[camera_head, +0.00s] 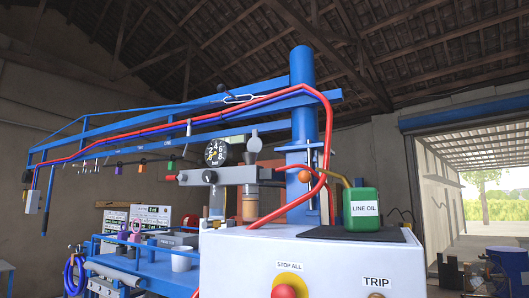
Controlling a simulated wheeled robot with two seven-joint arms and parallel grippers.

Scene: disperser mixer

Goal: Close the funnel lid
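A small grey funnel-shaped piece (254,146) stands on top of the grey block to the right of the round pressure gauge (216,152). A rounded grey disc shape, possibly its lid, stands upright at its top, so the lid looks raised. It is too small to tell the hinge or the exact angle. Neither of my grippers shows in the head view.
A white control box (330,262) with a red stop button (284,291) fills the lower front. A green oil can (361,209) stands on its dark mat. A blue column (303,100) and red hose (327,140) rise behind. A blue bench (150,268) is at left.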

